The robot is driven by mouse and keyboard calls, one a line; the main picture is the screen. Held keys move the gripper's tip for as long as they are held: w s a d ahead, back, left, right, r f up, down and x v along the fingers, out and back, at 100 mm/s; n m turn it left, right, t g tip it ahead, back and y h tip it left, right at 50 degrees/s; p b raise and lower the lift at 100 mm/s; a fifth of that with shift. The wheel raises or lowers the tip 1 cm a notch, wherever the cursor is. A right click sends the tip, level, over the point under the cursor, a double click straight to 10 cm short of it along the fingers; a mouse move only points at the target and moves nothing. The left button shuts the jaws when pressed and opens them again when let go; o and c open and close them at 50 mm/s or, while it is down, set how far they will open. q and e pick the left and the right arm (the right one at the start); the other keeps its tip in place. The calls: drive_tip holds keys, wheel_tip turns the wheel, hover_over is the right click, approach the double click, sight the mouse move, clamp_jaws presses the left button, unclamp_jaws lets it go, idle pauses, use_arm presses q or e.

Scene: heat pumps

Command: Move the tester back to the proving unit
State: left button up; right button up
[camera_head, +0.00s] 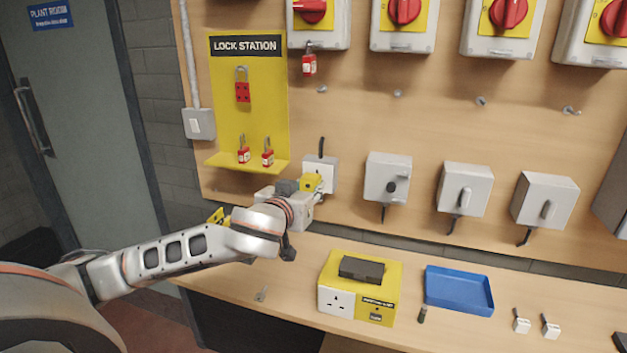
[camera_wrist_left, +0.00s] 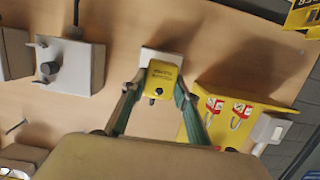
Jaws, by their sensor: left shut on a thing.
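My left gripper (camera_head: 308,190) is shut on a small yellow tester (camera_head: 312,181). In the left wrist view the tester (camera_wrist_left: 160,80) sits between the two fingers of the gripper (camera_wrist_left: 158,92). It is in front of a white wall box (camera_head: 325,172), and I cannot tell whether they touch. A yellow box with a white socket front (camera_head: 360,285), which looks like the proving unit, stands on the bench below and right of the gripper. A dark block (camera_head: 361,268) is on its top. My right gripper is not in view.
A blue tray (camera_head: 459,290) lies right of the yellow box. Two small white items (camera_head: 535,324) lie farther right. A yellow lock station (camera_head: 248,100) with red padlocks hangs left of the gripper. Grey switch boxes (camera_head: 388,178) line the wall. The bench ahead of the tray is clear.

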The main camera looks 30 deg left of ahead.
use_arm(q)
drive_tip(key=shift+f+p+v, duration=0.25)
drive_tip(key=shift+p+v, duration=0.2)
drive_tip(key=shift+v, duration=0.7)
drive_tip(key=shift+f+p+v, duration=0.2)
drive_tip(key=shift+p+v, duration=0.25)
drive_tip(key=shift+v, duration=0.65)
drive_tip(key=shift+s+f, duration=0.1)
drive_tip(key=shift+s, duration=0.05)
